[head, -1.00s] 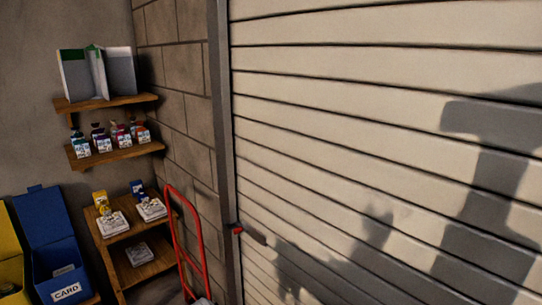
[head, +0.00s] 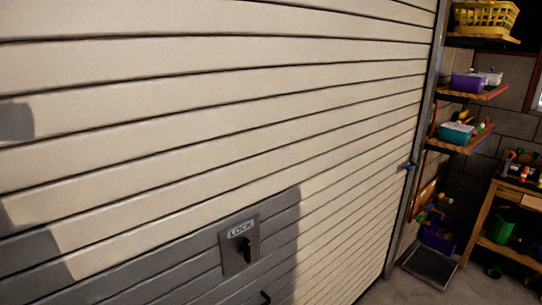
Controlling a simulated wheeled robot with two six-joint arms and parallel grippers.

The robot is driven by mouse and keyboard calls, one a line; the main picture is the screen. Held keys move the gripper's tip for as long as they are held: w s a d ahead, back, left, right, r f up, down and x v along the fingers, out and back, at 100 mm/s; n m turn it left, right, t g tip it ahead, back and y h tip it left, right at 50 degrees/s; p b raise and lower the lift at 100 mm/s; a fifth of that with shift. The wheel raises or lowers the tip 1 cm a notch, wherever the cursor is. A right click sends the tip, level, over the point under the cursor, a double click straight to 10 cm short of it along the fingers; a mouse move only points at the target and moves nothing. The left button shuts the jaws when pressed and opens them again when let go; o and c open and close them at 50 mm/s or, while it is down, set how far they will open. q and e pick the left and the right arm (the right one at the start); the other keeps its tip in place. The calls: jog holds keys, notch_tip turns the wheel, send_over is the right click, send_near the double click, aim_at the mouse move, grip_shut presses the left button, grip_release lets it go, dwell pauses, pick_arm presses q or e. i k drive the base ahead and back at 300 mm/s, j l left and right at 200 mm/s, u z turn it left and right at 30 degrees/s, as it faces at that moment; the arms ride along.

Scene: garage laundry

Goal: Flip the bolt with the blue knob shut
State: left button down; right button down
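A bolt with a blue knob (head: 407,166) is at the right edge of the garage door (head: 220,110), by the grey door frame. It is small and far off, so I cannot tell whether it is shut or open. A grey lock plate (head: 240,244) marked "LOCK" with a black handle is on the lower middle of the door. Neither of my grippers is in view.
Wall shelves at the right hold a yellow basket (head: 485,17), a purple box (head: 467,83) and a teal box (head: 456,133). A wooden workbench (head: 515,190) stands at the far right. A dark mat (head: 430,265) lies on the floor; bare floor shows around it.

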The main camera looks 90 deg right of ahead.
aim_at(405, 167)
jog(key=z, duration=3.85)
jog(key=i+l, duration=0.2)
jog(key=i, duration=0.25)
jog(key=i+l, duration=0.25)
jog(key=i, duration=0.2)
jog(key=i+l, duration=0.2)
jog(key=i, duration=0.25)
jog(key=i+l, duration=0.25)
jog(key=i, duration=0.2)
jog(key=i+l, duration=0.2)
jog(key=i, duration=0.2)
jog(key=i+l, duration=0.25)
jog(key=i, duration=0.2)
